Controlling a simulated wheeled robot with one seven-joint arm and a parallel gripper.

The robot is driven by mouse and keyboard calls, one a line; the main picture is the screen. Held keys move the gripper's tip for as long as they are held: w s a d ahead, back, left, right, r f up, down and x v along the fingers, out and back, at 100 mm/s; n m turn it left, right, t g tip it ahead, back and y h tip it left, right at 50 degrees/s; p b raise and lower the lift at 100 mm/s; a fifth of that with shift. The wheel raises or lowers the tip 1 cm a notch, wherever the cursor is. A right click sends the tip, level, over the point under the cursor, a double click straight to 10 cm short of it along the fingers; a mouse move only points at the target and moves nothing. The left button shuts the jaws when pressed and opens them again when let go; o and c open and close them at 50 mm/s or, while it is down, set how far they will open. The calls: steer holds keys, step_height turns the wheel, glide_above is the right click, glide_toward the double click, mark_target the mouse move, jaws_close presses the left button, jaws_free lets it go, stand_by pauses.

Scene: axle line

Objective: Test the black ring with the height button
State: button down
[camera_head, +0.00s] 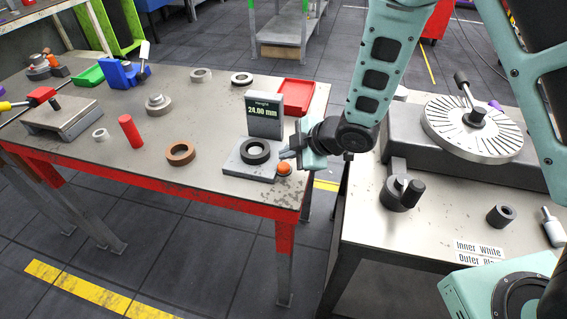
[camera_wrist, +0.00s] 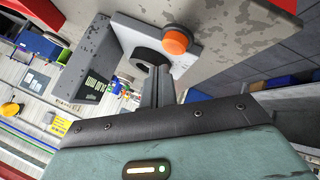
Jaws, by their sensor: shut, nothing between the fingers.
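The black ring (camera_head: 255,151) lies flat on the plate of the grey height tester (camera_head: 234,167), whose upright display reads 24.00 mm (camera_head: 264,112). The orange height button (camera_head: 284,168) sits at the right front corner of the tester plate. My gripper (camera_head: 287,154) is shut and empty, just right of the ring and close above the button. In the wrist view, the shut fingers (camera_wrist: 158,78) point toward the tester, with the button (camera_wrist: 176,40) beyond their tips and the black ring (camera_wrist: 148,58) partly hidden by them. I cannot tell whether the fingers touch anything.
A brown ring (camera_head: 181,153), a red cylinder (camera_head: 131,131) and pale rings lie left on the table. A red tray (camera_head: 293,97) is behind the tester. The right table holds a slotted disc (camera_head: 471,129) and a dark ring (camera_head: 501,215). A gap separates the tables.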

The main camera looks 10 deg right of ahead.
mark_target(288, 167)
step_height(288, 167, up, 4)
steer(key=p, duration=0.2)
steer(key=shift+r+p, duration=0.15)
steer(key=shift+p, duration=0.25)
stand_by(0.4)
steer(key=shift+s+r, duration=0.1)
steer(key=shift+r, duration=0.1)
steer(key=s+d+r+m+g+h, duration=0.2)
steer(key=s+r+m, duration=0.1)
steer(key=s, duration=0.6)
steer(key=s+d+r+m+g+h+b, duration=0.1)
steer(key=s+r+m, duration=0.3)
steer(key=s, duration=0.5)
steer(key=s+d+r+m+g+h, duration=0.3)
steer(key=s+r+m, duration=0.1)
steer(key=s, duration=0.5)
steer(key=shift+b, duration=0.4)
